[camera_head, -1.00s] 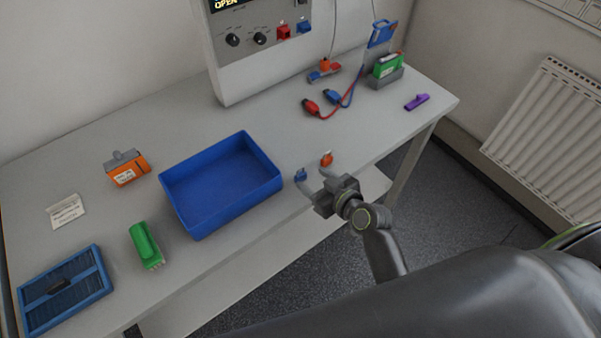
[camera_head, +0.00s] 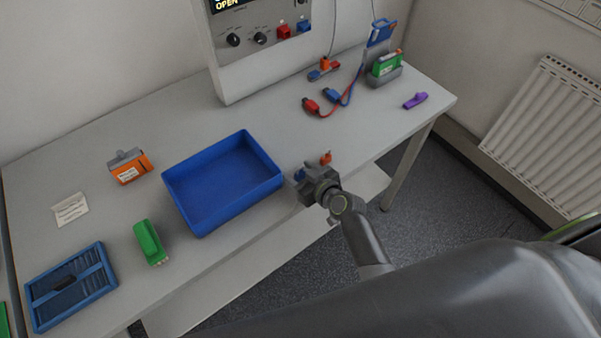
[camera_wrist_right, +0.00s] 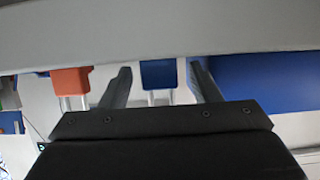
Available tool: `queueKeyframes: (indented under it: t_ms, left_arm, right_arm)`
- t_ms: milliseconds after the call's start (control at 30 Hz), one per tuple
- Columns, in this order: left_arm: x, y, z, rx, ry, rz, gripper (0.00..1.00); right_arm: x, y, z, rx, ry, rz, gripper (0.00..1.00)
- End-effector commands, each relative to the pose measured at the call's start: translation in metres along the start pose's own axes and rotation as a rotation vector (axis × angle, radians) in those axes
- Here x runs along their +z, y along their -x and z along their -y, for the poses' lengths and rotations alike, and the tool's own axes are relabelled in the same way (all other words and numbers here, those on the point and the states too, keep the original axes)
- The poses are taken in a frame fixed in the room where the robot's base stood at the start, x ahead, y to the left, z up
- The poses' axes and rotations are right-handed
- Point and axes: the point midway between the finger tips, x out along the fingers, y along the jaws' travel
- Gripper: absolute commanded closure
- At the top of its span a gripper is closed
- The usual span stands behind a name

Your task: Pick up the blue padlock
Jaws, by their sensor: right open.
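The blue padlock (camera_head: 299,175) lies near the table's front edge, just right of the blue bin. In the head view my right gripper partly hides it. My right gripper (camera_head: 311,171) is open and low over that edge, pointing at the padlock. In the right wrist view the blue padlock (camera_wrist_right: 160,74) shows between the two fingers, with its pale shackle towards me. The wrist view does not clearly show whether the fingers touch it. My left gripper is not in view.
An orange padlock (camera_head: 326,158) lies close to the right of the blue one. The blue bin (camera_head: 203,226) stands close on the left. Red and blue cable clips (camera_head: 312,106) lie further back. A purple object (camera_head: 415,100) lies near the right edge. The table's middle is clear.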

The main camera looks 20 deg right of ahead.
Motion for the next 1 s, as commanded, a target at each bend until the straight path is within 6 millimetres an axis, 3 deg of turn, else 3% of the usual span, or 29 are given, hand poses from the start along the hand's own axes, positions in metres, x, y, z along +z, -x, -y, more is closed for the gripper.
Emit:
queueKeyframes:
  t_ms: [67,467,767,1000]
  left_arm:
    - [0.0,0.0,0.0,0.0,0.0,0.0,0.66]
    - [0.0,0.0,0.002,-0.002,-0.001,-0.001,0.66]
    - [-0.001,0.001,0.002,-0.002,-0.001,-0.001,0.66]
    - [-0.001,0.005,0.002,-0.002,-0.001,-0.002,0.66]
  right_arm:
    - [0.0,0.0,0.0,0.0,0.0,0.0,0.44]
    - [0.0,0.0,0.0,0.0,0.001,-0.001,0.94]
    - [-0.003,0.001,0.0,0.0,0.002,-0.002,0.94]
    - [-0.027,0.011,0.0,0.001,0.002,-0.004,0.94]
